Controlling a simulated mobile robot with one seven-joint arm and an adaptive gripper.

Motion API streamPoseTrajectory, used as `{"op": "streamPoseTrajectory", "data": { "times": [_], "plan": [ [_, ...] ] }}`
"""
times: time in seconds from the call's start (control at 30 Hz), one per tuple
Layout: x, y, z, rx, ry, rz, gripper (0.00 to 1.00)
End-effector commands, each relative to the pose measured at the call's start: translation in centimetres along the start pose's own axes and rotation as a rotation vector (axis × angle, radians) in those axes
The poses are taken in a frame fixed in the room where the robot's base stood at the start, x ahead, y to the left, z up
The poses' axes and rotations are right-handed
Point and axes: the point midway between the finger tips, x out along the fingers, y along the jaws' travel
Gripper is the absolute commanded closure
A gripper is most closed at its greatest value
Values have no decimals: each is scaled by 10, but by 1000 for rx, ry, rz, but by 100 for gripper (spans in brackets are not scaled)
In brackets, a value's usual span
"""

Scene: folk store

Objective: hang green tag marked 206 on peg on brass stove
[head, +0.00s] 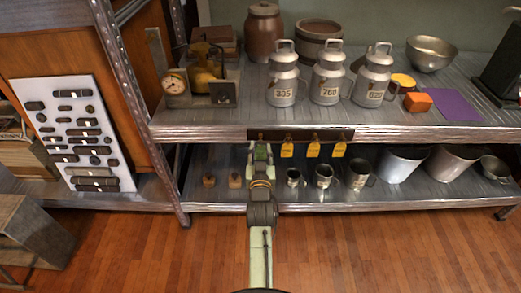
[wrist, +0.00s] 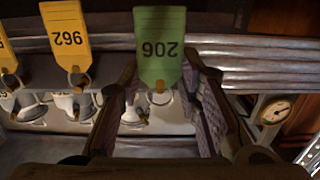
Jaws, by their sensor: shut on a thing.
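The green tag (wrist: 159,45) marked 206 shows upside down in the wrist view, between the fingers of my gripper (wrist: 160,80). My gripper is shut on its lower, ring end. The gauge also shows in the wrist view (wrist: 276,110). I cannot clearly make out the stove's peg.
Yellow tags (head: 313,150) hang on the rail just right of my gripper. Numbered milk cans (head: 327,82) stand on the upper shelf behind. Mugs (head: 324,177) and buckets (head: 403,163) stand below. A shelf post (head: 140,110) rises left of the stove.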

Motion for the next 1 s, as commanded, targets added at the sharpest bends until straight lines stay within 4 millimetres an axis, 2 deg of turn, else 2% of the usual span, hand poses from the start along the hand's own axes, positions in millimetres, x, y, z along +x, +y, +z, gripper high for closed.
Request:
{"op": "streamPoseTrajectory", "data": {
  "times": [0.27, 0.7, 1.0],
  "plan": [
    [-4, 0, -1, 0, -1, 0, 94],
    [-34, 0, -8, 0, -1, 0, 94],
    [-35, 0, -8, 0, 0, 0, 94]
  ]
}}
